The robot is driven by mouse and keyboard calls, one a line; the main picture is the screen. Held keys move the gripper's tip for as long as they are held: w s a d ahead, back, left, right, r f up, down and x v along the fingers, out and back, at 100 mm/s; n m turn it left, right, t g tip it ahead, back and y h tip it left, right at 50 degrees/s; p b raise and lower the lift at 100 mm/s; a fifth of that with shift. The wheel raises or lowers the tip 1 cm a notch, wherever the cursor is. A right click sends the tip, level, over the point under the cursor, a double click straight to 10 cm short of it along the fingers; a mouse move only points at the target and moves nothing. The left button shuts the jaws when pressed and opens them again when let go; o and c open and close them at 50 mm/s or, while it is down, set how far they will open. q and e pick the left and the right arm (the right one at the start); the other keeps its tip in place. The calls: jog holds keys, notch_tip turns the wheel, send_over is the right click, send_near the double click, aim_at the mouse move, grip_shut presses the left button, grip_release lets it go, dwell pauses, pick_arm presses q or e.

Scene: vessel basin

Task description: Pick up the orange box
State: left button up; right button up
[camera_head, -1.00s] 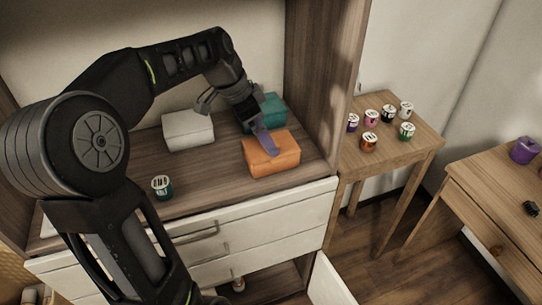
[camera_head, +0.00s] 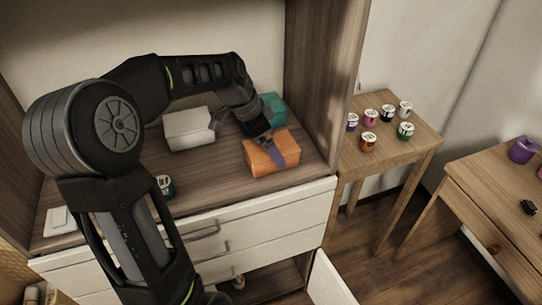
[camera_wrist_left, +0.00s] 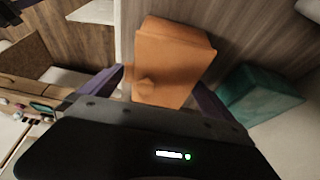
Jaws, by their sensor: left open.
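The orange box (camera_head: 288,153) lies on the wooden cabinet top, near its front right. In the left wrist view the orange box (camera_wrist_left: 172,55) shows between the two purple fingers of my left gripper (camera_wrist_left: 158,88), which stand apart on either side. Whether a finger touches the box cannot be told. The box's near end is hidden by the gripper body. My right gripper is not in view.
A teal box (camera_head: 273,106) stands close behind the orange box. A white box (camera_head: 186,130) is to the left and a small jar (camera_head: 167,186) is near the front. The cabinet's wooden side wall (camera_head: 322,80) rises at the right. A side table (camera_head: 400,150) holds several small jars.

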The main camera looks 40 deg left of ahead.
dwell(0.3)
pick_arm(q)
jog(key=c, duration=1.5)
jog(key=shift+c, duration=0.3)
jog(key=shift+r, duration=0.15)
jog(key=shift+c, duration=0.6)
notch_tip(320, 180, up, 10)
jog(key=shift+b, duration=0.4)
